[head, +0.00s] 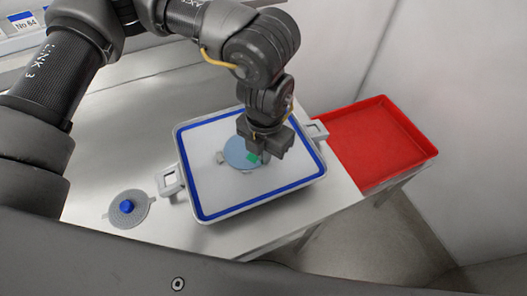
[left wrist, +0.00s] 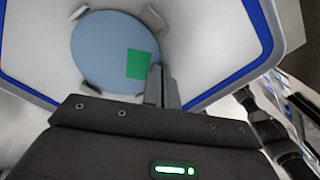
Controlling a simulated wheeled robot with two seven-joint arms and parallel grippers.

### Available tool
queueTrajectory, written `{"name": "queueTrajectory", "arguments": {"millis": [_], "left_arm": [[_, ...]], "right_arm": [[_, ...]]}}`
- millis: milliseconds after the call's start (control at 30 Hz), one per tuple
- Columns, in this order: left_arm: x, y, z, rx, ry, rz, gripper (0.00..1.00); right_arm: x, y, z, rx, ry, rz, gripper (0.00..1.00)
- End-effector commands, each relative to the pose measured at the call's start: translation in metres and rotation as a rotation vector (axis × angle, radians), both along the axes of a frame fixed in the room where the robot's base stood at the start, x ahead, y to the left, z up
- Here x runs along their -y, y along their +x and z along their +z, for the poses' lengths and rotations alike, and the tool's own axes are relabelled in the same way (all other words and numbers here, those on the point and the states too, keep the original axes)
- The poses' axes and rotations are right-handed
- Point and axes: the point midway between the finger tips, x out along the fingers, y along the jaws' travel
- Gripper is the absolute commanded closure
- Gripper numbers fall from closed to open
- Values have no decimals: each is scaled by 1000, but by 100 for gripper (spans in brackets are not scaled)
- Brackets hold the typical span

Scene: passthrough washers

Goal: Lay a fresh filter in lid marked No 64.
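A white lid or tray with a blue rim seal (head: 215,207) lies on the grey bench. A light blue round filter (head: 236,150) with a green patch lies in its middle, between small clips. In the left wrist view the filter (left wrist: 95,55) looks flat, with clips around its edge. My left gripper (head: 262,157) points down over the filter. Its fingertips (left wrist: 160,70) look closed together beside the green patch (left wrist: 139,63); I cannot tell whether they touch or pinch it. A label reading No 64 (head: 25,23) shows at the upper left. My right gripper is not in view.
An empty red tray (head: 385,145) is to the right of the lid. A grey perforated disc (head: 138,215) with a blue knob (head: 126,206) lies at the bench's front left. The lid has grey side handles (head: 170,182). The bench (head: 125,150) is clear behind the disc.

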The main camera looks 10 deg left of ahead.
Motion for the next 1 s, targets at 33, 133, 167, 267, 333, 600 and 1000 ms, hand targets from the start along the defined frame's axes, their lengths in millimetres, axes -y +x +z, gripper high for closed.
{"name": "queueTrajectory", "arguments": {"millis": [33, 133, 167, 267, 333, 600, 1000], "left_arm": [[0, 0, 0, 0, 0, 0, 100], [0, 0, 0, 0, 0, 0, 100], [0, 0, 0, 0, 0, 0, 100], [0, 0, 0, 0, 0, 0, 90], [0, 0, 0, 0, 0, 0, 81], [0, 0, 0, 0, 0, 0, 71], [0, 0, 0, 0, 0, 0, 52]], "right_arm": [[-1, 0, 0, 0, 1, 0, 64], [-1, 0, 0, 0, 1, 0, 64], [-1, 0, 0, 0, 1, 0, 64], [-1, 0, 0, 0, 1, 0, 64], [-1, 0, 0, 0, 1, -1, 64], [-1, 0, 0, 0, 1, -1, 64], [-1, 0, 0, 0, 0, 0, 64]]}}
